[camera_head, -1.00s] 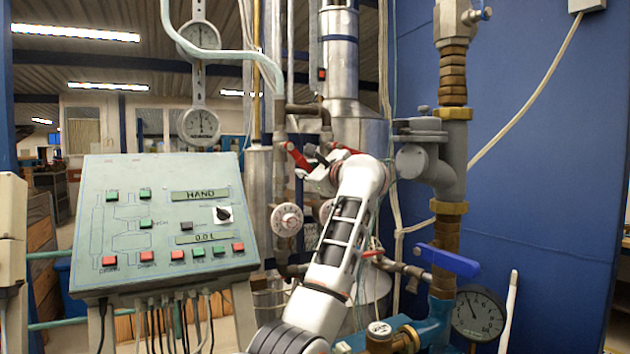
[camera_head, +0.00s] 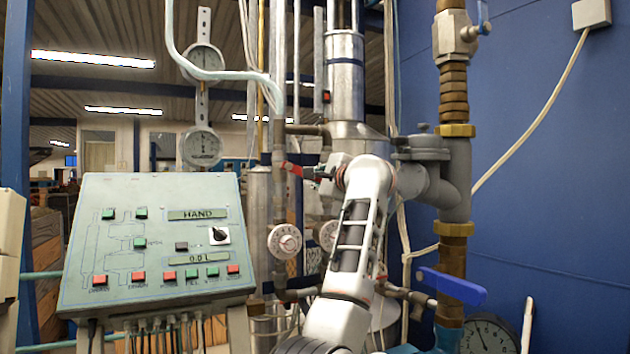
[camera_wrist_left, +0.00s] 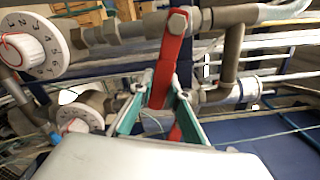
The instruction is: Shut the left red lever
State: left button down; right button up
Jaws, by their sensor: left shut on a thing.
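The left red lever (camera_head: 291,167) shows in the head view on the pipework above the white dials, lying nearly flat with its outer end toward my left gripper (camera_head: 322,172). In the left wrist view the red lever (camera_wrist_left: 172,55) runs down from a bolt into my left gripper (camera_wrist_left: 162,92), whose green-lined fingers are shut on it from both sides. The lever's far end is partly hidden by the fingers and the wrist. My right gripper is in neither view.
A control panel (camera_head: 158,245) stands at the left. Two white dials (camera_head: 285,241) sit below the lever. A thick pipe with brown fittings (camera_head: 453,185), a blue lever (camera_head: 452,286) and a gauge (camera_head: 488,335) stand right of my arm. Pipes crowd closely around the gripper.

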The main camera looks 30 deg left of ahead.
pick_arm(q)
jog(key=shift+r, duration=0.1)
jog(key=c, duration=1.9)
grip_release()
jog(key=shift+d, duration=0.1)
jog(key=v, duration=0.7)
jog(key=shift+s, duration=0.2)
jog(key=shift+d, duration=0.15)
